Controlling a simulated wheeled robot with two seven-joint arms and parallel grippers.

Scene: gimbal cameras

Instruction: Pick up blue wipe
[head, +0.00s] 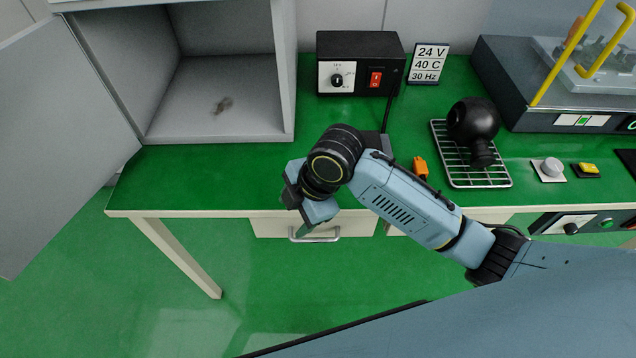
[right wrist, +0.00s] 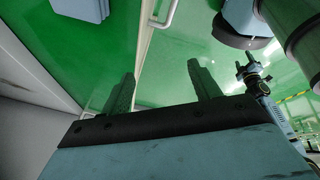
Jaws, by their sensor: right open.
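I cannot make out a blue wipe in either view. My right gripper (head: 306,222) is at the front edge of the green table, in front of the drawer, pointing down. In the right wrist view its two fingers (right wrist: 163,84) stand wide apart with nothing between them. A small dark gripper, which looks like my left one (right wrist: 249,70), shows at the right of that view; its jaws are too small to read. The head view does not show it.
An open grey cabinet (head: 285,70) stands at the left of the table (head: 220,180), with a small brown mark inside.

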